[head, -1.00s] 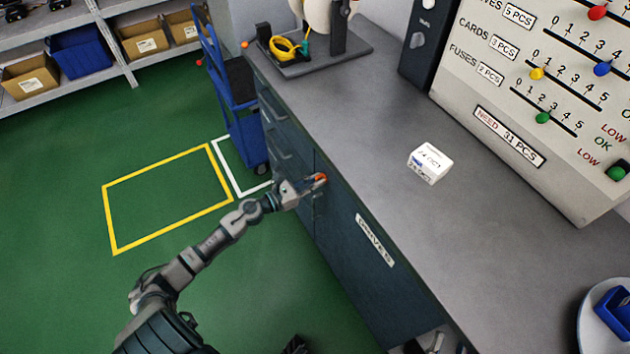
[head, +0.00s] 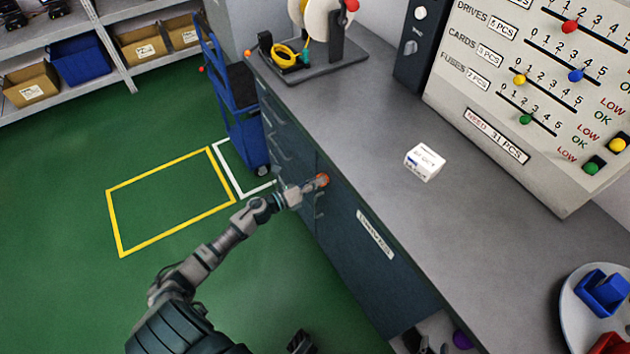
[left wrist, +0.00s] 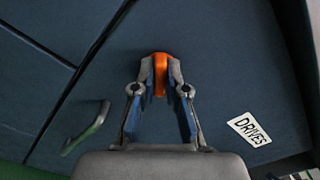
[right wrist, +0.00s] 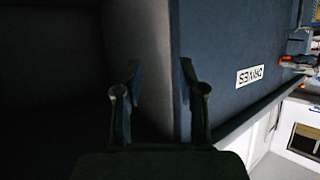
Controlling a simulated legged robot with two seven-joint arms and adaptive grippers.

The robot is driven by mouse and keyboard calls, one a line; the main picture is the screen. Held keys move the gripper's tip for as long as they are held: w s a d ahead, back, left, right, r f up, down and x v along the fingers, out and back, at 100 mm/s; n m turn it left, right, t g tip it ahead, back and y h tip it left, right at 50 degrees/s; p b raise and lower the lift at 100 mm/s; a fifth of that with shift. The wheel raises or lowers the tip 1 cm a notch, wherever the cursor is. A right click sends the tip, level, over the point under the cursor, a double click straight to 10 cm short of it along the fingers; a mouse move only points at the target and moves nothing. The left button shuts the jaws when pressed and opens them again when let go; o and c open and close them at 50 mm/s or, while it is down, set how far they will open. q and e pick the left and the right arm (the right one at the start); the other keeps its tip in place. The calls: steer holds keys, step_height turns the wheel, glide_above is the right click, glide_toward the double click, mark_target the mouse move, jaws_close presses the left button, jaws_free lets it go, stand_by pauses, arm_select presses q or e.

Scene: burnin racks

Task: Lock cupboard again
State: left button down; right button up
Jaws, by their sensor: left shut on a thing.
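The cupboard door (head: 345,222) with a DRIVES label (head: 375,233) is in the front of the grey counter. It looks flush with the panel beside it. An orange key or knob (head: 323,180) is near the door's upper left corner. My left gripper (head: 313,184) is shut on it; in the left wrist view the orange piece (left wrist: 160,75) stands between the fingertips, which hide its sides. A door handle (left wrist: 88,128) is to the left of the gripper there. My right gripper (right wrist: 160,82) is open and empty in the right wrist view, low beside the labelled front.
A white box (head: 425,162) stands on the counter (head: 370,130). A blue trolley (head: 245,130) is beyond the counter's far end. A board with sliders (head: 530,90) stands at the right. The green floor (head: 60,280) at left is clear.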

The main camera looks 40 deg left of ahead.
arm_select(q)
steer(key=n+p, duration=0.1)
steer(key=n, duration=0.2)
steer(key=n+p, duration=0.2)
steer(key=n, duration=0.1)
steer(key=n+p, duration=0.1)
steer(key=n, duration=0.2)
steer(key=shift+a+n+p, duration=0.3)
steer(key=shift+n+p, duration=0.05)
steer(key=shift+n, duration=0.05)
arm_select(e)
steer(key=s+d+f+g+h, duration=0.1)
steer(key=s+d+f+g, duration=0.1)
steer(key=s+g, duration=0.3)
steer(key=s+d+f+g+h, duration=0.1)
steer(key=s+d+f+g, duration=0.2)
steer(key=s, duration=0.7)
steer(key=shift+s+d+f+g+h, duration=0.2)
steer(key=shift+d+f+g+h, duration=0.15)
steer(key=shift+g, duration=0.65)
arm_select(q)
steer(key=shift+f, duration=0.1)
steer(key=c, duration=1.3)
jaws_free()
steer(key=shift+o, duration=0.5)
steer(key=shift+w+f, duration=0.1)
steer(key=shift+f, duration=0.05)
arm_select(e)
steer(key=shift+w+a, duration=0.1)
steer(key=shift+a, duration=0.15)
